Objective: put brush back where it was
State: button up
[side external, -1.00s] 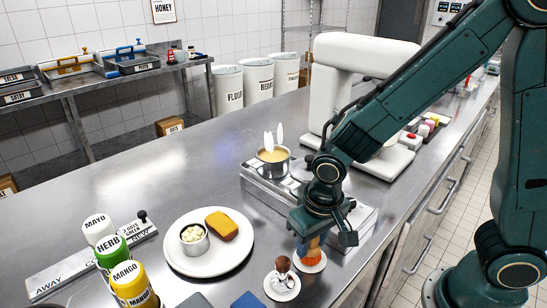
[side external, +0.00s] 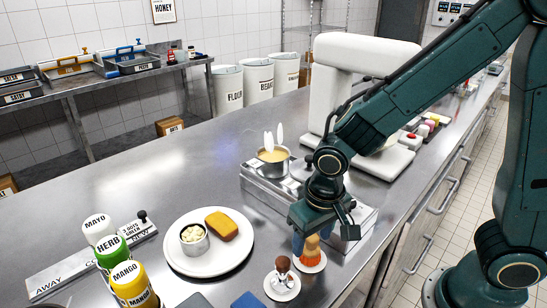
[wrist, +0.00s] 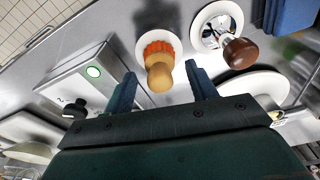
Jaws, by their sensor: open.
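The brush (side external: 312,252) has a pale wooden handle and orange bristles. It stands bristles down on a small white saucer (side external: 309,268) near the front edge of the counter. In the wrist view the brush (wrist: 159,72) shows between the fingertips, with its saucer (wrist: 121,52) beneath. My gripper (side external: 315,239) is open just above the brush, its blue fingers (wrist: 163,85) on either side of the handle with gaps.
A steel hot-plate unit (side external: 262,188) with a pot (side external: 274,163) stands behind my gripper. A plate (side external: 209,263) with bread and a cup lies to the left. Sauce bottles (side external: 131,283) stand at front left, a white mixer (side external: 352,85) behind.

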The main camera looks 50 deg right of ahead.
aim_at(316, 252)
notch_tip(316, 252, up, 10)
jog(key=s, duration=0.1)
jog(key=shift+s+r, duration=0.15)
jog(key=shift+r, duration=0.1)
jog(key=shift+a, duration=0.1)
dwell(0.7)
jog(key=s+d+r+n+t, duration=0.1)
jog(key=s+d+r+t, duration=0.1)
jog(key=s+d, duration=0.3)
jog(key=s+d+r+n+t, duration=0.1)
jog(key=s+d+r+t, duration=0.1)
jog(key=s+d+r, duration=0.2)
jog(key=shift+s+d+r, duration=0.25)
jog(key=shift+s+d, duration=0.35)
jog(key=shift+d, duration=0.55)
